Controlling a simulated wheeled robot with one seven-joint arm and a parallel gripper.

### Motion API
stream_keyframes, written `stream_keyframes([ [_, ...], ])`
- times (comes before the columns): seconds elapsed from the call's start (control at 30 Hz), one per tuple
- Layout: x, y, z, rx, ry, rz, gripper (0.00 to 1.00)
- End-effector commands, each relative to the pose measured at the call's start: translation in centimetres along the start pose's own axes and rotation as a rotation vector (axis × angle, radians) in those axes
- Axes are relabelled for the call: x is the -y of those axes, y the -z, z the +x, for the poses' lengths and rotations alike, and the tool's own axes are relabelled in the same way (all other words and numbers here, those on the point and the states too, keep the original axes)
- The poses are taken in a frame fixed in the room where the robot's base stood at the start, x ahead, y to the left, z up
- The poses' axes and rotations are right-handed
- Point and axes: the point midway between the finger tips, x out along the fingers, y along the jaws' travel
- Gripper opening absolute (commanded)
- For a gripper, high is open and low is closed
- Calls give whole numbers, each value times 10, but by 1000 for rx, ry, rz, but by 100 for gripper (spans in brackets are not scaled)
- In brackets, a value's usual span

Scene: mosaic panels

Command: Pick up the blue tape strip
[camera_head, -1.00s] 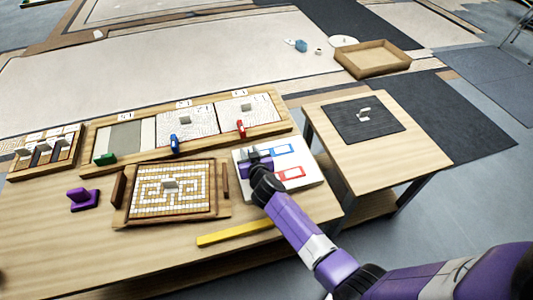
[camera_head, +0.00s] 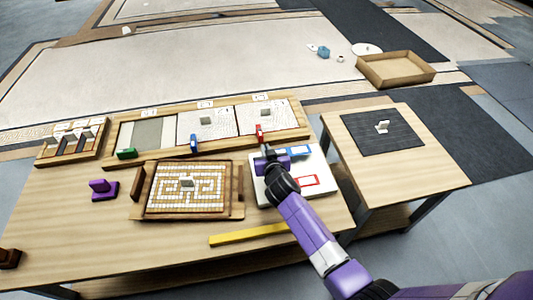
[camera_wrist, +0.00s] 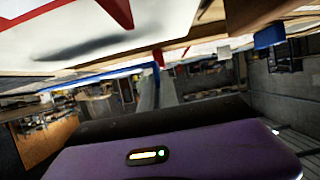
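Two pieces of blue are in view, and I cannot tell for sure which is the tape strip. A small upright blue piece (camera_head: 193,143) stands at the front edge of the long panel board. A blue rectangle outline (camera_head: 299,151) lies on the white board (camera_head: 262,193). In the wrist view a blue block (camera_wrist: 268,37) shows at upper right. My gripper (camera_head: 268,152) is over the white board's upper left, left of the blue outline and right of the upright blue piece. Its fingers are too small and dark to judge.
A green piece (camera_head: 127,153) and a red piece (camera_head: 259,132) stand along the long panel board (camera_head: 170,150). A maze tray (camera_head: 187,188), a purple stand (camera_head: 103,190) and a yellow bar (camera_head: 247,235) share the table. A smaller table (camera_head: 400,178) stands right.

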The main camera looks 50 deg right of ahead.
Motion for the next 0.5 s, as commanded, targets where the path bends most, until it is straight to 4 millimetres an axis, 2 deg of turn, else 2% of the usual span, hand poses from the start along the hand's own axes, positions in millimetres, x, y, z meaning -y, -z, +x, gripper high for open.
stream_keyframes([
  [0.03, 0, 18, -7, -5, 1, 2, 0],
  [0.2, 1, 61, -25, -5, 2, 3, 0],
  [0.5, 1, 124, -51, -4, 2, 0, 0],
])
